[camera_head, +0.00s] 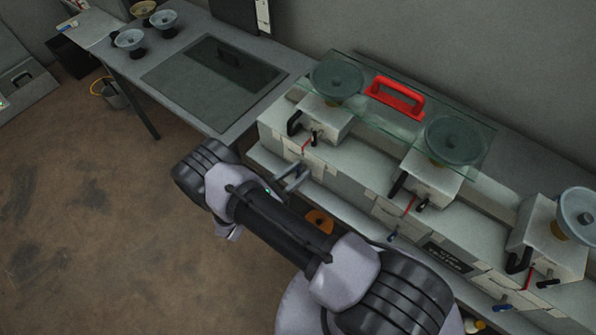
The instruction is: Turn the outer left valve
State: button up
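The leftmost of the three units carries a small black valve lever (315,138) with a red strip below it, and a larger curved black handle (294,122). My arm reaches in from the bottom right, with its wrist to the left of the bench front. Grey prongs that look like my gripper (293,178) show at the bench front, below the left unit. They are apart from the black lever in the picture. What lies between the prongs is too small to tell, and the arm hides part of the bench front. Any blue lever under the left unit cannot be made out.
A glass pane (385,112) with a red handle (395,97) covers the left and middle funnels. Blue levers (393,235) sit under the middle and right units. A grey table (165,75) stands at the left. The floor (100,200) there is mostly clear.

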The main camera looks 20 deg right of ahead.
grip_shut()
jog(key=shift+m, duration=0.4)
jog(key=m+y+b, duration=0.1)
jog(key=m, duration=0.2)
jog(key=shift+s+d+m, duration=0.1)
jog(key=shift+m, duration=0.2)
jog(key=m, duration=0.3)
jog(key=shift+s+d+f+y+b, duration=0.1)
jog(key=shift+f+y+b, duration=0.05)
jog(key=shift+y+b, duration=0.2)
jog(key=m+b, duration=0.1)
jog(key=m, duration=0.1)
jog(key=m+y, duration=0.1)
jog(key=m, duration=0.1)
jog(key=shift+s+f+m+t+b, duration=0.15)
jog(key=shift+f+m+t+b, duration=0.05)
jog(key=shift+m+t+b, duration=0.2)
jog(key=m+y+b, duration=0.1)
jog(key=m+b, duration=0.1)
jog(key=m, duration=0.1)
jog(key=shift+f+t, duration=0.15)
jog(key=shift+t, duration=0.25)
jog(key=shift+d+m, duration=0.1)
jog(key=shift+m, duration=0.3)
